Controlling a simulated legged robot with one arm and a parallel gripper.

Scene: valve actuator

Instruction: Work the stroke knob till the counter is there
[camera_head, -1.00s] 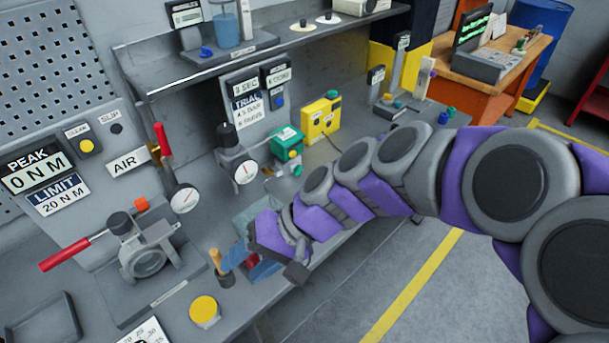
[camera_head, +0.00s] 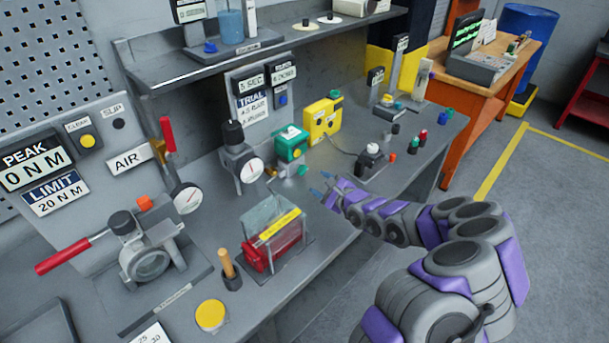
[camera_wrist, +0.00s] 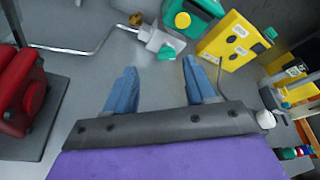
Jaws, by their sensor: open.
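No label naming the stroke knob is readable. A green valve actuator (camera_head: 291,143) with a small green knob (camera_head: 302,170) low in front stands on the bench; both also show at the top of the wrist view, actuator (camera_wrist: 192,18) and knob (camera_wrist: 166,52). A black knob (camera_head: 233,134) tops a regulator with a round gauge (camera_head: 250,170). Small display plates (camera_head: 283,73) stand behind, above a TRIAL card (camera_head: 253,106); their digits are blurred. My gripper (camera_head: 323,184) is open and empty, right of and nearer than the actuator. Its blue fingers (camera_wrist: 157,88) point towards the small green knob, apart from it.
A yellow box (camera_head: 322,119) stands right of the actuator. A clear guard over a red block (camera_head: 272,246) is left of my gripper. A block with a white knob (camera_head: 373,151) and several small coloured pieces stand right. A shelf (camera_head: 265,52) overhangs behind.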

